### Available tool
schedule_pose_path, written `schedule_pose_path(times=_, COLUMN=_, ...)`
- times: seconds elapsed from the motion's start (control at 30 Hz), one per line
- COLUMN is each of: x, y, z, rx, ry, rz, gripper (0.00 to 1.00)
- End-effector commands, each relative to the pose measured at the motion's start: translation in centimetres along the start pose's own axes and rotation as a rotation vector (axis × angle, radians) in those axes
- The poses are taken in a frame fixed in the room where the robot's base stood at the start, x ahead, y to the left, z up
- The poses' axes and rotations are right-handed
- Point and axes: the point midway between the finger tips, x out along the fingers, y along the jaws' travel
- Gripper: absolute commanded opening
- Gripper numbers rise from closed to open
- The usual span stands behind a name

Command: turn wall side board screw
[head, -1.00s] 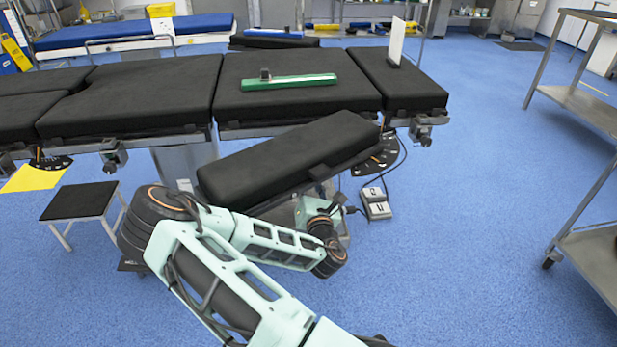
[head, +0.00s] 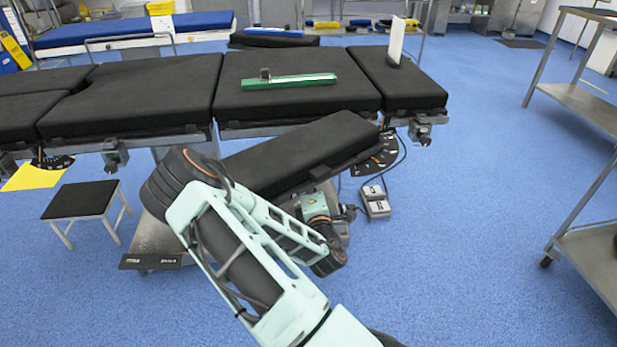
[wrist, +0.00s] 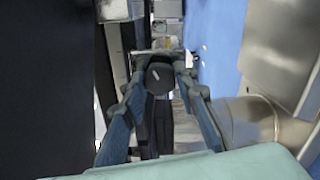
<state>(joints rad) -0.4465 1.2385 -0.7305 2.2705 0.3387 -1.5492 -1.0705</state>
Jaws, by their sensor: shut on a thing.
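My gripper (wrist: 160,64) has its two fingers closed on the sides of a dark rounded screw knob (wrist: 160,79) with a small pale mark on its face, seen in the wrist view. In the head view, the black padded side board (head: 305,150) slopes beside the operating table (head: 165,85). My arm covers its left end. My gripper and the screw are hidden there behind my arm, so the screw's thread does not show.
A green-edged bar (head: 288,82) lies on the table. A foot pedal (head: 375,201) with a cable sits on the floor to the right. A black-topped stool (head: 80,200) stands at left and a metal trolley (head: 580,105) at right. Blue floor between pedal and trolley is clear.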

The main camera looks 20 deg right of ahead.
Motion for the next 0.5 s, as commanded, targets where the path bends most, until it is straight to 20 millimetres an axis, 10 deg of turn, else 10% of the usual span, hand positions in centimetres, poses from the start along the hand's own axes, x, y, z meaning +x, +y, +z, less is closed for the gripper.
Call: schedule_pose_path(times=0.5, x=-0.06, y=-0.13, z=0.01, rx=0.492, ry=-0.001, rz=0.0, gripper=0.03)
